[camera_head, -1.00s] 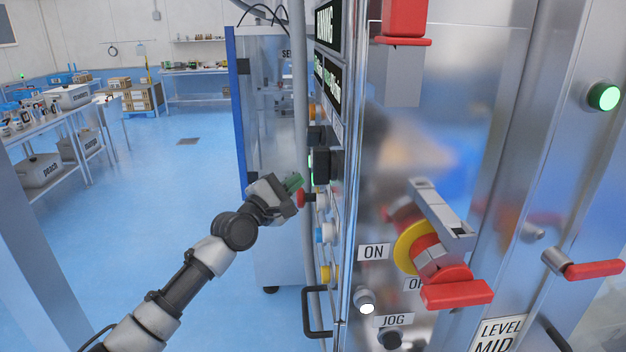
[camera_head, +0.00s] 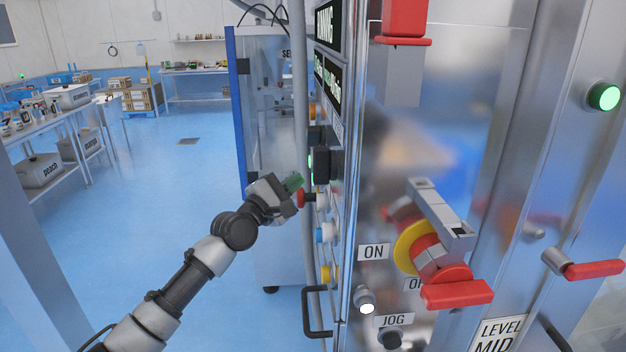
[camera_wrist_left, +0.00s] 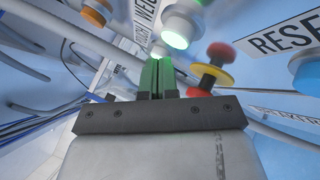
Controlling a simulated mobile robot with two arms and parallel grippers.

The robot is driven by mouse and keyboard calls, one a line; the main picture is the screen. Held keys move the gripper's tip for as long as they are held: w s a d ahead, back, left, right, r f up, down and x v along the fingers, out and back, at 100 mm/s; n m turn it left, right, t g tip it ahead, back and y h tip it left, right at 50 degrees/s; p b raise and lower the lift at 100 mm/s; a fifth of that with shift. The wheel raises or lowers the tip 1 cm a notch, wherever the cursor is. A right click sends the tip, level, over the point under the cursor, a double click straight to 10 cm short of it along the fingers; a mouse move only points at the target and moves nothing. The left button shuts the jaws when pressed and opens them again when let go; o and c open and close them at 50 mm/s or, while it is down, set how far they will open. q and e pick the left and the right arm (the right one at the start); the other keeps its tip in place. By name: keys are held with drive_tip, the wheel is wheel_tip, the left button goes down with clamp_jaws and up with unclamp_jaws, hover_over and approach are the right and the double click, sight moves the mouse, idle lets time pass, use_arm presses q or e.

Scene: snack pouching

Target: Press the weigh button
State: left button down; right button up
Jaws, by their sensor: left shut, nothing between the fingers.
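My left gripper (camera_head: 293,183) is beside the control panel on the machine's side face in the head view, its green fingertips near a red knob (camera_head: 302,198). In the left wrist view the green fingers (camera_wrist_left: 156,77) are together with nothing between them. A pale, lit round button (camera_wrist_left: 178,34) is just beyond and to the right of the fingertips, beside a label (camera_wrist_left: 145,12) that seems to read WEIGH. Another pale lit part shows right behind the fingertips. I cannot tell whether the fingers touch it. My right gripper is in neither view.
A red knob with a yellow collar (camera_wrist_left: 212,66) is right of the fingers, near a RESET label (camera_wrist_left: 286,38) and blue button (camera_wrist_left: 306,74). An orange button (camera_wrist_left: 96,12) is upper left. The machine's front has a red-yellow switch (camera_head: 412,247). Blue floor (camera_head: 150,220) is open left.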

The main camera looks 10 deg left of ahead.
use_arm(q)
drive_tip(key=shift+d, duration=0.15)
drive_tip(key=shift+w+d, duration=0.15)
drive_tip(key=shift+d, duration=0.15)
drive_tip(key=shift+w+d+p, duration=0.1)
drive_tip(key=shift+d+p, duration=0.35)
idle(0.9)
drive_tip(key=shift+a, duration=0.15)
idle(0.3)
drive_tip(key=shift+s+a+b, duration=0.25)
drive_tip(key=shift+a+b, duration=0.2)
drive_tip(key=shift+a, duration=0.2)
